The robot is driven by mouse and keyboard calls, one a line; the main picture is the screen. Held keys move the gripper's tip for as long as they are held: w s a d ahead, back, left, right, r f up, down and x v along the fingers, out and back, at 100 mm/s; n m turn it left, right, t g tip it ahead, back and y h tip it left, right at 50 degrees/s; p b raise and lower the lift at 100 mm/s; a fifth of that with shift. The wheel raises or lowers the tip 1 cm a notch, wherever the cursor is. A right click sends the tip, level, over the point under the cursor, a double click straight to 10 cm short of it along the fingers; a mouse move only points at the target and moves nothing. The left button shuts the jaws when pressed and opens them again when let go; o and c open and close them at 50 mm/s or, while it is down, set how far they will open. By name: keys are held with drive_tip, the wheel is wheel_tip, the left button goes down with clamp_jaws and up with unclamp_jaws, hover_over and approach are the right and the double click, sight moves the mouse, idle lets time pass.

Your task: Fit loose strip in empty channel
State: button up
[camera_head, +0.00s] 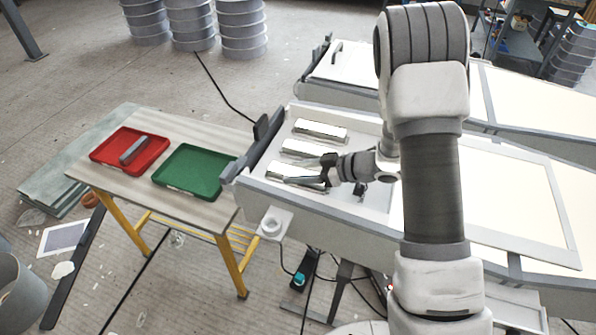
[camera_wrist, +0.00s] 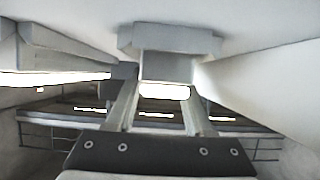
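The mould (camera_head: 345,196) has three pale oblong places in a row at its left end: far (camera_head: 320,130), middle (camera_head: 305,149) and near (camera_head: 290,170). I cannot tell which is the empty channel. My gripper (camera_head: 308,172) is low over the near one, its fingers pointing left and partly covering it. In the wrist view, a grey block (camera_wrist: 165,68) with a wider top lies between the fingertips (camera_wrist: 160,92). I cannot tell whether the fingers touch it or whether it is the loose strip. A grey bar (camera_head: 133,150) lies in the red tray (camera_head: 112,139).
The green tray (camera_head: 195,172) looks empty, beside the red tray on a yellow-legged table (camera_head: 140,187). A dark grey bar (camera_head: 262,145) stands along the mould's left edge. Another mould (camera_head: 345,73) lies behind. My arm hides part of the mould.

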drive_tip(key=shift+o, duration=0.7)
